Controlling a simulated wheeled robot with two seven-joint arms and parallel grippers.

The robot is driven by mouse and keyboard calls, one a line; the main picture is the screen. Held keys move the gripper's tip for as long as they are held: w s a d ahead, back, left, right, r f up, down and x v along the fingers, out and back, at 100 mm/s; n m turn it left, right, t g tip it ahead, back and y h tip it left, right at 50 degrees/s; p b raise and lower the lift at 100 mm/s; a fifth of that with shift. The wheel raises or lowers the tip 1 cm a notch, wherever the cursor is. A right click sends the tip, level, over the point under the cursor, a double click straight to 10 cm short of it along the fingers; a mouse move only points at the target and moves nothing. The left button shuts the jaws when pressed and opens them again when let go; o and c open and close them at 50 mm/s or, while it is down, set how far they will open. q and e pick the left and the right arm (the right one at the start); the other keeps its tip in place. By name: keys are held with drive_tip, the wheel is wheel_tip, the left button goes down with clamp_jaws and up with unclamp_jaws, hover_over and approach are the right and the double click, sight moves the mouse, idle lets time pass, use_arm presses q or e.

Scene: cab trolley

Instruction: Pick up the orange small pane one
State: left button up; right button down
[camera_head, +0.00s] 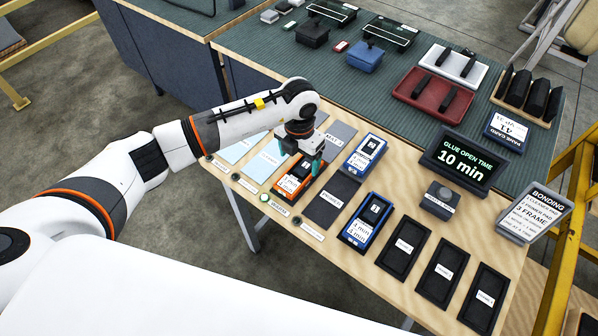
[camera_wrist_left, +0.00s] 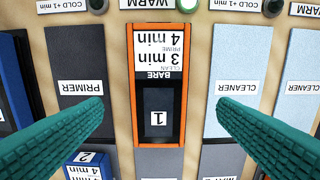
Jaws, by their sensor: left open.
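The orange-framed pane (camera_head: 293,189) with the number 1 lies flat on the wooden table top. In the left wrist view the orange pane (camera_wrist_left: 134,85) is centred and reads BARE, with a dark inner area. My left gripper (camera_head: 298,164) is right over it, its teal fingers apart and pointing down. In the left wrist view my left gripper (camera_wrist_left: 160,106) has one finger on each side of the pane, with gaps between; nothing is held. The exact height above the pane is hard to tell. My right gripper is not in view.
Beside the pane lie a dark PRIMER pad (camera_wrist_left: 78,75) and a light CLEANER pad (camera_wrist_left: 237,70). Blue-framed panes (camera_head: 366,153) (camera_head: 366,221) lie close by. Black trays (camera_head: 403,243) fill the near right. A timer sign (camera_head: 460,160) and a bonding sign (camera_head: 533,213) stand at right.

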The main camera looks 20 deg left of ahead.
sight(299, 172)
use_arm(q)
wheel_tip(299, 172, down, 4)
drive_tip(key=shift+s+f+p, duration=0.15)
drive_tip(key=shift+f+p, duration=0.1)
drive_tip(key=shift+p, duration=0.55)
drive_tip(key=shift+f, duration=0.3)
drive_tip(key=c, duration=1.2)
